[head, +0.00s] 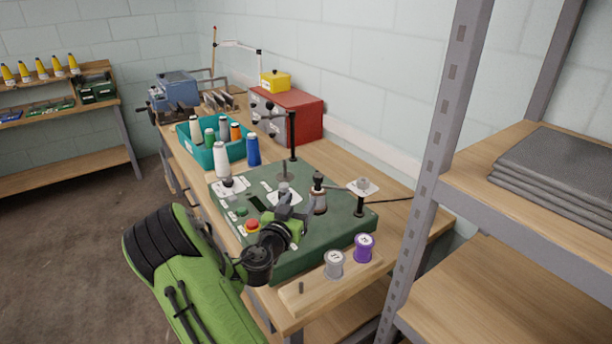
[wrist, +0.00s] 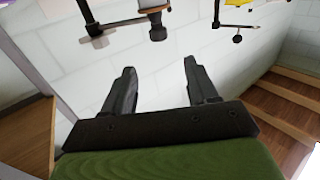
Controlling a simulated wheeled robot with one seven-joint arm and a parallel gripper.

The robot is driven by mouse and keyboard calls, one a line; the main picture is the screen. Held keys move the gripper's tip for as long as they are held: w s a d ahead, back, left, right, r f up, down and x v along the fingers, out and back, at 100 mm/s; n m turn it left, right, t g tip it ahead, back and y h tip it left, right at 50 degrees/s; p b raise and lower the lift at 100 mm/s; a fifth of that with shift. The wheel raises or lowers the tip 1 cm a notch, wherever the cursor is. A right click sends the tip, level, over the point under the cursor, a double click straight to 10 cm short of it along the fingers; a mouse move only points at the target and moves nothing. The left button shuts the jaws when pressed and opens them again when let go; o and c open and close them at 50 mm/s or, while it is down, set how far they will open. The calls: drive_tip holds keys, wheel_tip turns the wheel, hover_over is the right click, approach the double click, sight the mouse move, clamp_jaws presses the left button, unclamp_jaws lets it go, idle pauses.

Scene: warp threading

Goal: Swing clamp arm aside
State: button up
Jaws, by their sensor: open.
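A tall black post (head: 292,136) stands at the back of the green machine top (head: 325,232), with a short dark arm and knobs beside it, which I cannot tell apart from the red box behind. In the wrist view, two dark arms on posts hang into the top edge: a nearer one (wrist: 118,23) with a knob end at top left, and a smaller one (wrist: 236,27) at top right. Which is the clamp arm is unclear. My gripper (head: 291,200) is over the green top; its two fingers (wrist: 162,85) are apart with nothing between them.
A red box (head: 300,118) with a yellow one (head: 275,82) on it stands by the wall. A teal bin (head: 207,152) holds several spools. Grey and purple spools (head: 364,247) stand on a front wooden rail. A metal shelf upright (head: 440,150) is at right.

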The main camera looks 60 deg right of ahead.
sight(316, 179)
drive_tip(key=d+p, duration=0.1)
drive_tip(key=d, duration=0.3)
drive_tip(key=w+d+p, duration=0.1)
drive_tip(key=d+p, duration=0.1)
drive_tip(key=d, duration=0.3)
drive_tip(key=d+p, duration=0.1)
drive_tip(key=d, duration=0.3)
drive_tip(key=shift+w+d, duration=0.25)
drive_tip(key=shift+d, duration=0.15)
clamp_jaws()
